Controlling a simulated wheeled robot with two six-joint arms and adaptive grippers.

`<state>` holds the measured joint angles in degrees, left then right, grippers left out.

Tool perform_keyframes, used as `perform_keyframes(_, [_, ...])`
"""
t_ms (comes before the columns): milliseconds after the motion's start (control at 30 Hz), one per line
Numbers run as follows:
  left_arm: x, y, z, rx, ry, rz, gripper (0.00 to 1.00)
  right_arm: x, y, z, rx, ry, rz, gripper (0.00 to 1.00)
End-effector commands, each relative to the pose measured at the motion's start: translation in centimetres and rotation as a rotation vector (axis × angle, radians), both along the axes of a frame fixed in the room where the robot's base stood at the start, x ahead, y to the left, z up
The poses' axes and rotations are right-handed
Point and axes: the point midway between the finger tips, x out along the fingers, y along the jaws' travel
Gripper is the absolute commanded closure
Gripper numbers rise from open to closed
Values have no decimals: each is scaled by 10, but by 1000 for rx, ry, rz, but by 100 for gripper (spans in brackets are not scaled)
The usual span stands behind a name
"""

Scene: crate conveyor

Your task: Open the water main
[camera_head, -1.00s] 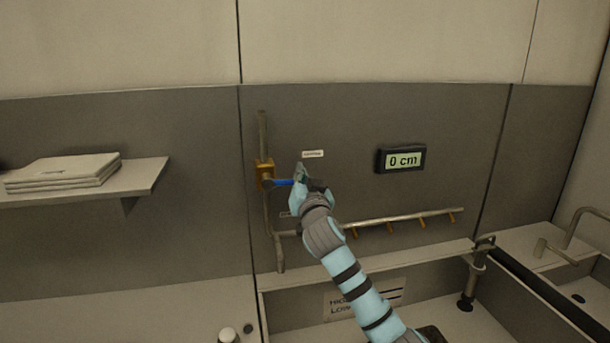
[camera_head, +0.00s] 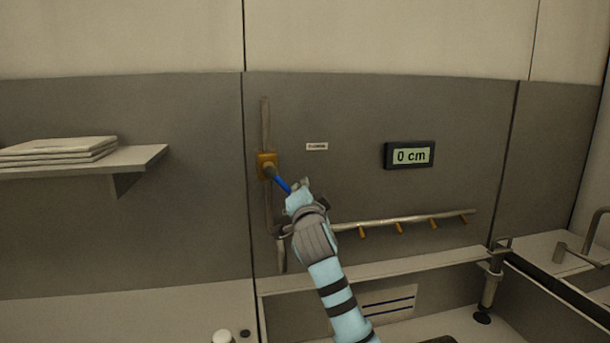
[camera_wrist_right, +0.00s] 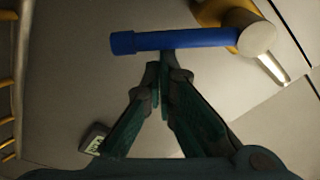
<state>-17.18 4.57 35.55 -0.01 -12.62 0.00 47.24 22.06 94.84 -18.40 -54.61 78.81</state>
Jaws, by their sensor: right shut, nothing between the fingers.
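The water main valve is a brass body (camera_head: 267,166) on a vertical pipe (camera_head: 265,120) on the grey wall. Its blue lever (camera_head: 281,184) slants down to the right in the head view. My right gripper (camera_head: 301,186) is at the lever's outer end. In the right wrist view the blue lever (camera_wrist_right: 180,40) runs across just beyond the closed fingertips (camera_wrist_right: 162,68), with nothing between them. The fingertips are touching or very near the lever; I cannot tell which. The brass body (camera_wrist_right: 215,12) shows at the top right there. My left gripper is not in view.
A display (camera_head: 410,155) on the wall reads 0 cm. A horizontal pipe (camera_head: 405,220) with several brass outlets runs below it. A shelf (camera_head: 120,161) with stacked flat items (camera_head: 60,150) is at left. A small label (camera_head: 317,147) is above my gripper.

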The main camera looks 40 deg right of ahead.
Motion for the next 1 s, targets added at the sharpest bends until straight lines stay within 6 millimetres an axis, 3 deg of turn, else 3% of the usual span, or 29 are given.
perform_keyframes(33, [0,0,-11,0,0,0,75,1,2,-9,38,-17,1,100])
perform_keyframes(200, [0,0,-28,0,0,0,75,4,10,-19,184,-83,1,100])
perform_keyframes(600, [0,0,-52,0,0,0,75,13,29,-32,484,-216,1,100])
perform_keyframes(1000, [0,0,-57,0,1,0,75,18,38,-36,504,-226,1,100])
